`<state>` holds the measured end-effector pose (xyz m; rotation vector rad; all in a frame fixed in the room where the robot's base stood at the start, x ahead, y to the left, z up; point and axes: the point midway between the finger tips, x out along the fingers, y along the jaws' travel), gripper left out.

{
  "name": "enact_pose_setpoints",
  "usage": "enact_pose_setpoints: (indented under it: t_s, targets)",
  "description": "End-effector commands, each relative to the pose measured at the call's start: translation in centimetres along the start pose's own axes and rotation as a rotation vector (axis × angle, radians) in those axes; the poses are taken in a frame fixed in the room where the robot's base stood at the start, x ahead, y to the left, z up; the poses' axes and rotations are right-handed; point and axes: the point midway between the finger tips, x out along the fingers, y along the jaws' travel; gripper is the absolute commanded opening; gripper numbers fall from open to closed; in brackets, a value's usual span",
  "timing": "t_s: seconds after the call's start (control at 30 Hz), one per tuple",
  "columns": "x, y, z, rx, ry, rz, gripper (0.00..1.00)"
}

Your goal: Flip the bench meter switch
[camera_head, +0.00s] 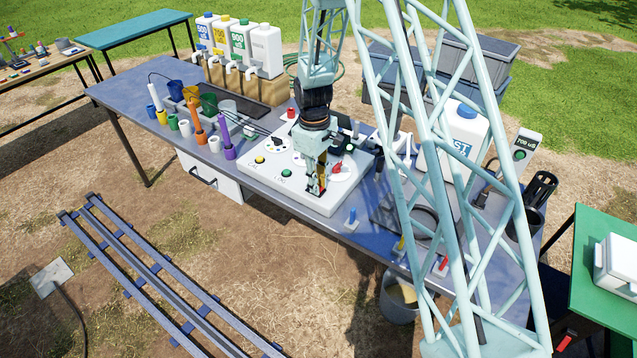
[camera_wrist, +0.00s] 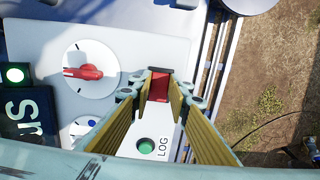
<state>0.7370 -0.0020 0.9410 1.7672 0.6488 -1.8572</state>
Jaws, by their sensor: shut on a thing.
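The bench meter is a white panel box (camera_head: 305,203) on the blue-topped bench. My gripper (camera_head: 316,190) points down over its front part and is shut on a small red switch (camera_wrist: 159,88), which shows between the fingertips in the wrist view. In the head view the fingers mostly hide the switch, so its tilt is hard to tell. The green LOG button (camera_head: 286,173) is left of my gripper, and it also shows in the wrist view (camera_wrist: 146,145). A red pointer knob (camera_wrist: 84,72) on a white dial is close by.
A yellow CAL button (camera_head: 260,160) and another dial (camera_head: 277,146) share the panel. Colored holders with probes (camera_head: 198,128) stand to its left. A blue upright peg (camera_head: 352,216) stands near the front edge. A white jug (camera_head: 466,135) is at right.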

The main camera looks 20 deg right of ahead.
Motion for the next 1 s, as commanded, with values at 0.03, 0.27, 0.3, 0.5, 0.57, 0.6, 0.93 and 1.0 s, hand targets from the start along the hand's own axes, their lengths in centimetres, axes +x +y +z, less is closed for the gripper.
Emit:
enact_pose_setpoints:
  t_s: [0.03,0.27,0.3,0.5,0.57,0.6,0.93,1.0]
  targets:
    - [-0.12,-0.20,-0.16,-0.003,-0.018,-0.002,0.06]
    - [-0.06,-0.16,-0.39,-0.003,-0.109,0.000,0.06]
    - [-0.06,-0.14,-0.47,-0.002,-0.123,0.000,0.06]
    - [0.02,-0.11,-0.63,-0.002,-0.196,0.001,0.06]
    - [-0.01,-0.11,-0.71,-0.001,-0.217,0.001,0.06]
    - [-0.02,-0.11,-0.75,-0.001,-0.232,0.001,0.06]
    - [-0.01,-0.09,-0.95,0.000,-0.338,0.003,0.06]
    - [-0.04,-0.05,-0.99,0.001,-0.347,0.004,0.06]
